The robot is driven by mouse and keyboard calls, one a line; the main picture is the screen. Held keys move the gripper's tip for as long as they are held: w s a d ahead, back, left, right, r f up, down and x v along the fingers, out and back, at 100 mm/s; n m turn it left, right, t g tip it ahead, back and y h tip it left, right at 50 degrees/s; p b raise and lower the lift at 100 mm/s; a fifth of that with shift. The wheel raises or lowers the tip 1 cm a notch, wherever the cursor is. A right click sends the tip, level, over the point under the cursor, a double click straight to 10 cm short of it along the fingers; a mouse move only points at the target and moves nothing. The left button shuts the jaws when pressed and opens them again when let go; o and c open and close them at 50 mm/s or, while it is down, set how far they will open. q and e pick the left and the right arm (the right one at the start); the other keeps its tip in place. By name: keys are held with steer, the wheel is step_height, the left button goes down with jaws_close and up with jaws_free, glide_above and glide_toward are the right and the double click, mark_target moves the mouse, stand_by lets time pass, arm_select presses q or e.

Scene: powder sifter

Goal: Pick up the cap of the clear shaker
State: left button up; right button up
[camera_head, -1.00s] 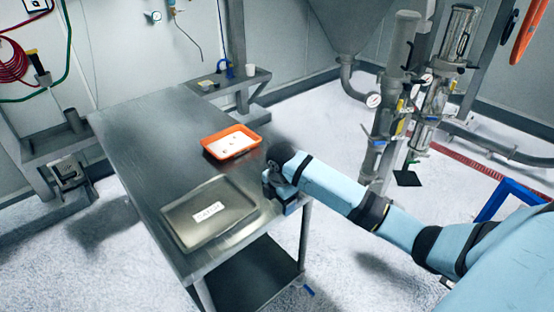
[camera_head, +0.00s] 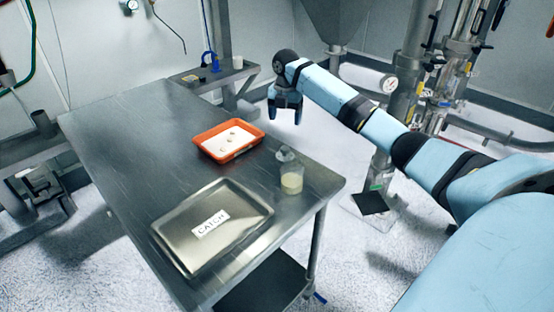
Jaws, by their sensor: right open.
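The clear shaker (camera_head: 291,181) stands upright near the right edge of the steel table (camera_head: 120,160), with pale powder in its lower part. Its greyish clear cap (camera_head: 286,154) shows at the shaker's top end; I cannot tell whether it sits on the rim or just behind it. My right gripper (camera_head: 285,118) is open and empty, fingers pointing down. It appears above and beyond the cap in the picture, apart from it. My left gripper is not in view.
An orange tray (camera_head: 207,151) with white contents and a few small pieces lies left of the shaker. A flat metal tray labelled CATCH (camera_head: 240,226) lies in front. A small shelf (camera_head: 245,73) with a cup stands at the back. The table's left half is clear.

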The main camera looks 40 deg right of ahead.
mark_target(285, 148)
step_height(285, 148, down, 9)
steer(key=shift+f, duration=0.1)
step_height(285, 148, down, 5)
steer(key=shift+s+f, duration=0.1)
steer(key=c, duration=0.6)
